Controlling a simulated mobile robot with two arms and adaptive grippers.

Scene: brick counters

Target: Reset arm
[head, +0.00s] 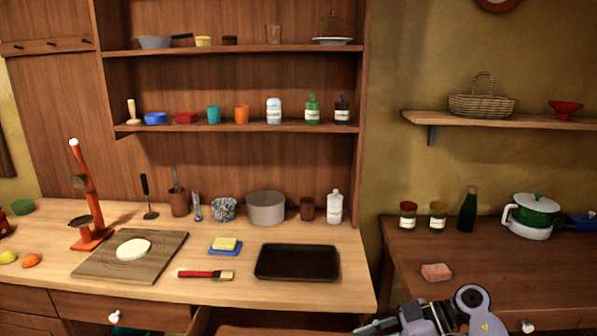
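My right gripper (378,326) shows at the bottom edge of the head view, right of centre, pointing left. It is in front of the gap between the two wooden counters, and part of it is cut off by the frame. Its fingers are seen from the side, so I cannot tell whether they are open or shut. No held object is visible. My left gripper is not in view.
The left counter (225,285) holds a cutting board (95,268) with dough, a dark baking tray (297,278) and a red-handled brush (198,274). The right counter (400,262) has a pinkish block (436,272), jars and a green-white pot (533,213). Its front middle is mostly clear.

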